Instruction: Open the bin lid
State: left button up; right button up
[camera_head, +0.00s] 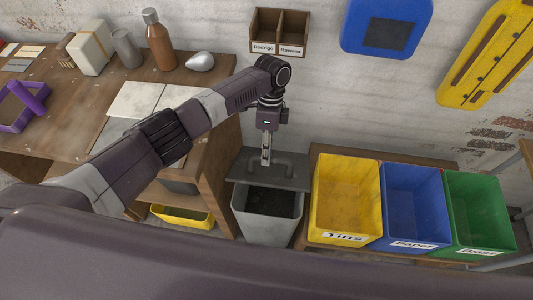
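A light grey bin (266,229) stands on the floor between the wooden workbench and the coloured boxes. Its dark grey lid (299,178) sits over the rear of the bin, with a U-shaped handle on top. The front of the opening is uncovered and the dark inside shows. My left gripper (266,161) points down at the lid, its fingers close together at the middle of the handle; they appear closed on it. The fingers hide part of the handle. My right gripper is not in view.
Open yellow (318,217), blue (388,230) and green (455,232) boxes stand just right of the bin. The workbench (75,100) at left holds a brown bottle (159,45) and other items. A small wooden organiser (279,49) is on the wall behind.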

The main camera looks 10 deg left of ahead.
pick_arm(q)
jog(key=o, duration=0.5)
jog(key=shift+w+f, duration=0.5)
jog(key=shift+w, duration=0.15)
jog(key=shift+s+r, duration=0.15)
jog(key=v, duration=1.2)
jog(key=shift+s, duration=0.1)
